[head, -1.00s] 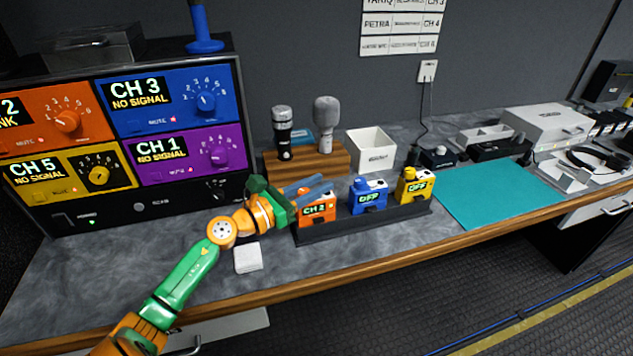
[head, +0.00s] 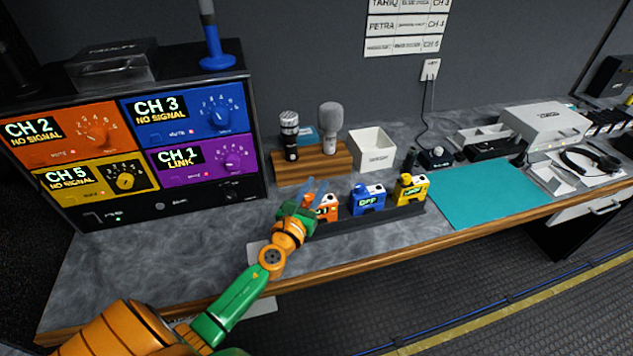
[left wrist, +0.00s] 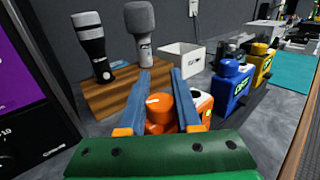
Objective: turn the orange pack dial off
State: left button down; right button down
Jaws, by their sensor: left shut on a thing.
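The orange pack (head: 328,210) stands at the left end of a dark rack (head: 345,224), partly hidden by my left gripper (head: 308,190). Its display is mostly covered, so its reading cannot be told. In the left wrist view, the orange dial (left wrist: 160,107) on top of the pack (left wrist: 197,108) sits between the blue fingers of my left gripper (left wrist: 161,75), with a pale pointer mark facing up. The gripper is shut on this dial. My right gripper is not in view.
The blue pack (head: 368,198), showing OFF, and the yellow pack (head: 410,190) stand to the right in the rack. A wooden block (head: 310,168) with two microphones is behind. The receiver unit (head: 160,206) stands left; its purple panel reads CH 1 LINK. A teal mat (head: 490,195) is clear.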

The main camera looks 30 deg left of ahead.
aim_at(310, 201)
pick_arm(q)
jog(key=shift+s+a+n+g+y, duration=0.1)
jog(key=shift+a+n+g+y, duration=0.1)
jog(key=shift+n+g+y, duration=0.6)
jog(key=shift+s+a+n+g+y, duration=0.1)
jog(key=shift+a+n+g+y, duration=0.15)
jog(key=shift+n+y, duration=1.05)
jog(key=shift+s+a+n+g+y, duration=0.15)
jog(key=shift+n+g+y, duration=0.4)
jog(key=shift+y, duration=1.05)
jog(key=c, duration=0.6)
grip_release()
jog(key=v, duration=0.6)
jog(key=shift+s+d+f, duration=0.1)
jog(key=shift+s+d, duration=0.05)
jog(key=shift+d, duration=0.05)
jog(key=shift+s+d, duration=0.2)
jog(key=shift+s, duration=0.05)
